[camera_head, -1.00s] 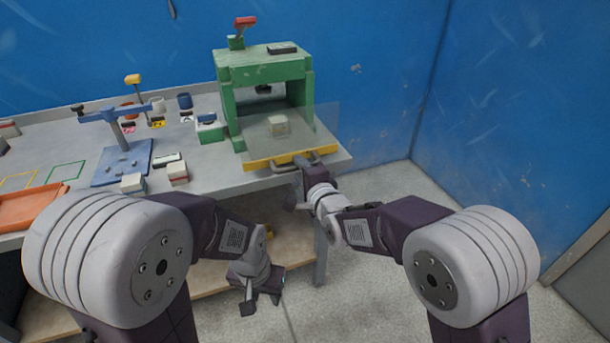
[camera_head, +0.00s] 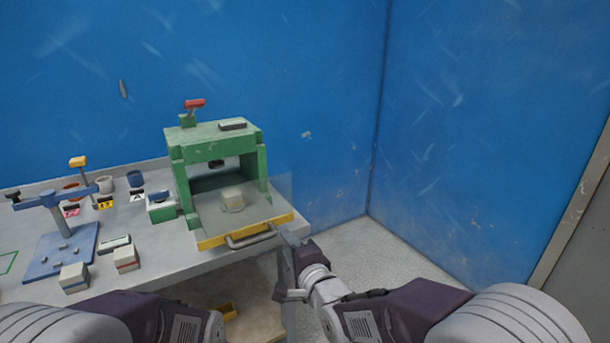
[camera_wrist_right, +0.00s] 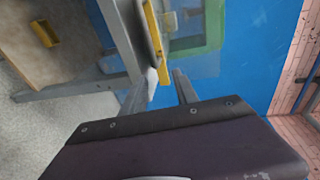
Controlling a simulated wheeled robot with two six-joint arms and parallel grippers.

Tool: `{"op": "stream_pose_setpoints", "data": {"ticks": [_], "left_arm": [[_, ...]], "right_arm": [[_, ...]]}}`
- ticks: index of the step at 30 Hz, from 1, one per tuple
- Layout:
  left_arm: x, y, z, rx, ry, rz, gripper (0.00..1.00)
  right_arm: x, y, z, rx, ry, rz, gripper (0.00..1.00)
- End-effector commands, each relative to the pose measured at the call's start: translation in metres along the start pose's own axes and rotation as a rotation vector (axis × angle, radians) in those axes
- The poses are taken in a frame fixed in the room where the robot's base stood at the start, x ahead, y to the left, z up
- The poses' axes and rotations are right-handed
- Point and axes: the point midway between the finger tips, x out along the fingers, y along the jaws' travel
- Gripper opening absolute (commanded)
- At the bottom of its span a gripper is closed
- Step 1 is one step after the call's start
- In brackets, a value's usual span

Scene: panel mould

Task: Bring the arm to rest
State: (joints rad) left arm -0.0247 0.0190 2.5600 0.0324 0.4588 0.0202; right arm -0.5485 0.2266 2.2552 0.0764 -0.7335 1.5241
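My right gripper (camera_head: 281,270) is at the front right corner of the bench, beside the right end of the yellow bar (camera_head: 215,242) on the green press (camera_head: 213,142). In the right wrist view its two fingers (camera_wrist_right: 158,88) stand apart with nothing between them. The yellow bar and its grey handle (camera_head: 252,238) show just beyond the fingers; I see no grip on them. A pale block (camera_head: 232,199) sits inside the press behind a clear panel. Of my left arm only links show at the bottom left; its gripper is out of view.
The grey bench (camera_head: 185,258) also holds a blue stand (camera_head: 62,250), two small blocks (camera_head: 126,258) and several cups (camera_head: 134,180). A blue wall is close behind and another to the right. Open floor (camera_head: 350,245) lies right of the bench.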

Motion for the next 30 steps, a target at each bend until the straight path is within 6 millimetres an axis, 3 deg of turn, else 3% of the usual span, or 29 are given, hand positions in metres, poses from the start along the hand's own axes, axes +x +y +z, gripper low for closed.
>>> {"op": "stream_pose_setpoints", "data": {"ticks": [1,2,3,5,6,7,9,11,15,18,21,24,30], "left_arm": [[0.0,0.0,0.0,0.0,0.0,0.0,0.36],[0.0,0.0,0.0,0.0,0.0,0.0,0.36],[0.0,0.0,0.0,0.0,0.0,0.0,0.36],[0.0,0.0,0.0,0.0,0.0,0.0,0.36],[0.0,0.0,0.0,0.0,0.0,0.0,0.36],[0.0,0.0,0.0,0.0,0.0,0.0,0.36],[0.0,0.0,0.0,0.0,0.0,0.0,0.36],[0.0,0.0,0.0,0.0,0.0,0.0,0.36],[0.0,0.0,0.0,0.0,0.0,0.0,0.36],[0.0,0.0,0.0,0.0,0.0,0.0,0.36],[0.0,0.0,0.0,0.0,0.0,0.0,0.36],[-0.049,0.001,-0.005,0.0,0.0,0.0,0.36],[-0.119,0.002,-0.013,0.0,0.0,0.0,0.36]], "right_arm": [[-0.006,-0.006,-0.043,0.015,0.082,-0.011,0.36],[-0.014,-0.004,-0.07,0.024,0.134,0.0,0.36],[-0.027,0.009,-0.104,0.02,0.201,0.055,0.36],[-0.051,0.044,-0.143,-0.051,0.271,0.2,0.36],[-0.071,0.07,-0.161,-0.12,0.291,0.318,0.36],[-0.086,0.09,-0.171,-0.173,0.292,0.409,0.36],[-0.122,0.134,-0.18,-0.298,0.245,0.617,0.36],[-0.152,0.166,-0.178,-0.399,0.161,0.774,0.36],[-0.212,0.22,-0.151,-0.615,-0.141,1.045,0.36],[-0.251,0.245,-0.127,-0.759,-0.413,1.163,0.36],[-0.275,0.254,-0.113,-0.906,-0.653,1.191,0.36],[-0.282,0.205,-0.114,-0.92,-0.656,1.184,0.36],[-0.294,0.135,-0.114,-0.919,-0.653,1.183,0.36]]}}
